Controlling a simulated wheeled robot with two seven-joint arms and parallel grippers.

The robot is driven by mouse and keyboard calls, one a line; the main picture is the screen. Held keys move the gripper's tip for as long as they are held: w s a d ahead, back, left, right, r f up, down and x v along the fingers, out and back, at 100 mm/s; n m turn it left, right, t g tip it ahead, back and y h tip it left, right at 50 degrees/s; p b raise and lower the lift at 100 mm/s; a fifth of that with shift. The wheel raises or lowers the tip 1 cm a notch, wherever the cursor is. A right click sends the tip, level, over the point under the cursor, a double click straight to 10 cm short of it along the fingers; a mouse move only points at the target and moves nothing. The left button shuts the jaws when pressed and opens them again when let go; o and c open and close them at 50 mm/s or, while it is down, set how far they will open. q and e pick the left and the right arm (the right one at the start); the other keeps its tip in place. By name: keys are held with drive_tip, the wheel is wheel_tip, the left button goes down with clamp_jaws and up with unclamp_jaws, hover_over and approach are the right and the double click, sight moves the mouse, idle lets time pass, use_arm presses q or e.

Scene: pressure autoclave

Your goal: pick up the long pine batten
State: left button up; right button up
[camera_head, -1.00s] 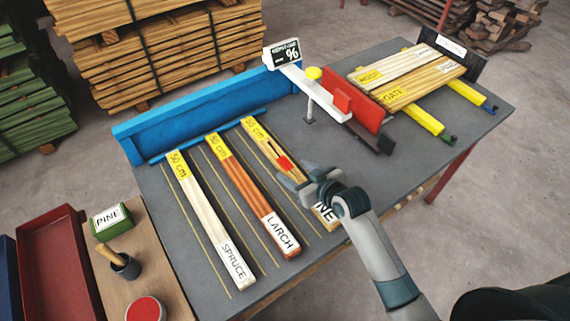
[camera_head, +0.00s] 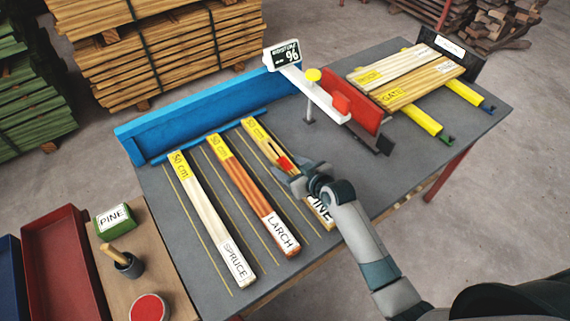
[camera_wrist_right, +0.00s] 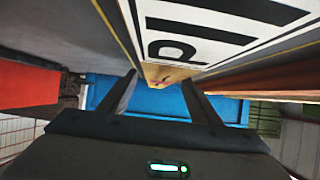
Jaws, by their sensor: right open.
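The long pine batten (camera_head: 258,138) lies on the grey table, the rightmost of three battens, with a yellow 50 cm end and a white PINE label at its near end. My right gripper (camera_head: 284,176) is over its middle, by a red mark, and hides part of it. In the right wrist view the open fingers (camera_wrist_right: 161,98) point toward the blue stop, with the labelled pine batten (camera_wrist_right: 165,75) running between them. I cannot tell whether they touch it. My left gripper is not in view.
The larch batten (camera_head: 248,190) and spruce batten (camera_head: 205,210) lie to the left. A blue stop rail (camera_head: 195,118) runs behind. A white moisture gauge (camera_head: 325,97) and a red block (camera_head: 350,100) stand to the right, beside stacked battens (camera_head: 410,78).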

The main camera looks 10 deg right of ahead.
sight(288, 167)
drive_tip(key=shift+w+a+f, duration=0.1)
drive_tip(key=shift+w+f, duration=0.05)
drive_tip(key=shift+w, duration=0.05)
drive_tip(key=shift+c, duration=0.3)
drive_tip(key=c, duration=1.3)
drive_tip(key=shift+r+b, duration=0.3)
drive_tip(key=shift+r, duration=0.45)
wheel_tip(288, 167, up, 2)
drive_tip(key=shift+r+b, duration=0.2)
drive_tip(key=shift+b, duration=0.2)
drive_tip(key=shift+s+d+r+b, duration=0.5)
drive_tip(key=shift+s+d+r, duration=0.55)
drive_tip(key=shift+d, duration=0.7)
drive_tip(key=shift+s+d+r+b, duration=0.5)
drive_tip(key=shift+s+d+r, duration=0.2)
drive_tip(key=shift+d+r, duration=0.85)
drive_tip(key=shift+s+d+r+b, duration=0.5)
drive_tip(key=shift+s+d+r, duration=0.45)
drive_tip(key=shift+d, duration=0.95)
